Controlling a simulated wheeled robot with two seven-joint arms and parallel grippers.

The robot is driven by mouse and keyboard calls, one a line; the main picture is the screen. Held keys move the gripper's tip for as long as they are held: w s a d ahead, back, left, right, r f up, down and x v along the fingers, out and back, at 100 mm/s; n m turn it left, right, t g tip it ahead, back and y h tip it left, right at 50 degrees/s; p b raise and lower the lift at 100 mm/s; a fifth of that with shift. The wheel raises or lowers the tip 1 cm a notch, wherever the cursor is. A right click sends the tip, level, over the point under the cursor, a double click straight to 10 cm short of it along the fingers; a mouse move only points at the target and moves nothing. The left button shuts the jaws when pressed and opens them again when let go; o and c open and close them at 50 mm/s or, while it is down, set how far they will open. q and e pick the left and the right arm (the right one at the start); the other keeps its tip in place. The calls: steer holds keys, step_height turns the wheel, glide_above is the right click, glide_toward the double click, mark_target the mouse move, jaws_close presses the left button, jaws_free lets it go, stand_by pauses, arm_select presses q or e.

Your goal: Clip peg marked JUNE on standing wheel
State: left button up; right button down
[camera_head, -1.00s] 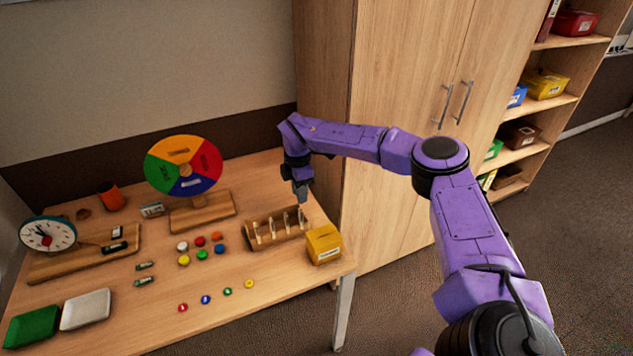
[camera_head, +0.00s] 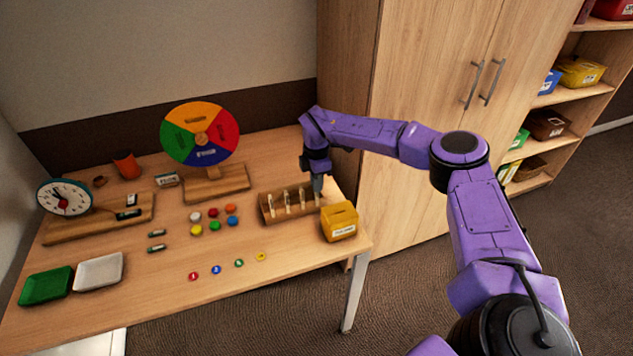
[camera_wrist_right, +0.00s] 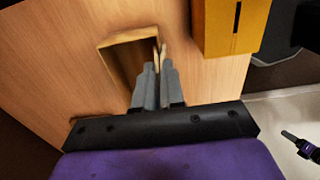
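The standing wheel (camera_head: 184,117) is upright on a wooden base (camera_head: 216,183), with orange, red, blue and green sectors that carry small labels. The wooden peg rack (camera_head: 290,216) stands to its right with several upright pegs (camera_head: 287,201). My right gripper (camera_head: 318,190) points down at the right end of the rack. In the right wrist view its fingers (camera_wrist_right: 158,75) are close together around a pale peg (camera_wrist_right: 163,52) at the rack (camera_wrist_right: 108,62). No JUNE marking is readable. What seems to be my left gripper (camera_wrist_right: 288,135) shows small at the right edge there; its opening is unclear.
A yellow box (camera_head: 340,221) stands right of the rack, close to my right gripper. Coloured counters (camera_head: 214,226), a clock (camera_head: 63,198), an orange cup (camera_head: 126,165), and green (camera_head: 46,286) and white (camera_head: 98,271) trays occupy the table. A cabinet (camera_head: 430,70) stands behind my right arm.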

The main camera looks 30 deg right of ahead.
steer(key=shift+r, duration=0.1)
steer(key=shift+r+p, duration=1.25)
steer(key=shift+r, duration=1.15)
